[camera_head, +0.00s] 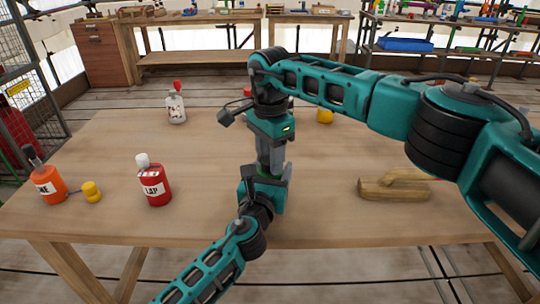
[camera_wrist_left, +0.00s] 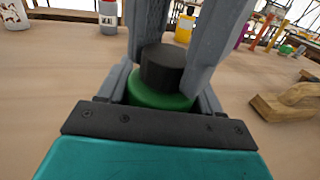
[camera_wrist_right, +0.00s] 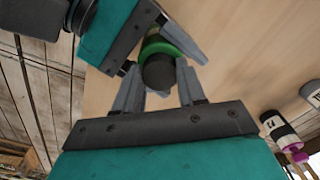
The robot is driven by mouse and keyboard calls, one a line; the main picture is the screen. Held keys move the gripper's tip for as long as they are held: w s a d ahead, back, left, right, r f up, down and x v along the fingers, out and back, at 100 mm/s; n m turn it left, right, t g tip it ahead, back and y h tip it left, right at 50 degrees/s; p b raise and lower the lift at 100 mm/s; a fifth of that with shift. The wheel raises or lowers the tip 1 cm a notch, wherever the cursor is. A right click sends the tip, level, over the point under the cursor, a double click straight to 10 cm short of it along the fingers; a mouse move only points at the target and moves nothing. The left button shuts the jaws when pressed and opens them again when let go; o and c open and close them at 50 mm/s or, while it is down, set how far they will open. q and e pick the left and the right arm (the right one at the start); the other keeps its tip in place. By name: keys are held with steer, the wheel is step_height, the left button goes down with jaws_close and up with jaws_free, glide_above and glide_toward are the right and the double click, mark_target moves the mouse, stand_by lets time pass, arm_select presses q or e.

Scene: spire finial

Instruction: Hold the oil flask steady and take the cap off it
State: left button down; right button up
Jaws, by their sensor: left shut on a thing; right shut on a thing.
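The oil flask (camera_wrist_left: 150,98) is green and shows in the left wrist view, low between the fingers of my left gripper (camera_wrist_left: 163,92). Its black cap (camera_wrist_left: 163,68) sits on top, against the green body, with no gap that I can see. It also shows in the right wrist view (camera_wrist_right: 158,72). My left gripper is shut on the flask from the near side. My right gripper (camera_head: 270,155) comes down from above, its fingers around the cap, shut on it. In the head view the grippers hide most of the flask.
A red bottle (camera_head: 155,187), an orange bottle (camera_head: 50,187) and a small yellow piece (camera_head: 92,191) stand left on the table. A white bottle (camera_head: 176,108) and a yellow one (camera_head: 324,116) stand farther back. A wooden piece (camera_head: 395,188) lies right.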

steer(key=shift+r, duration=0.25)
steer(key=shift+r, duration=0.85)
steer(key=shift+r, duration=2)
arm_select(q)
steer(key=shift+c, duration=0.5)
jaws_free()
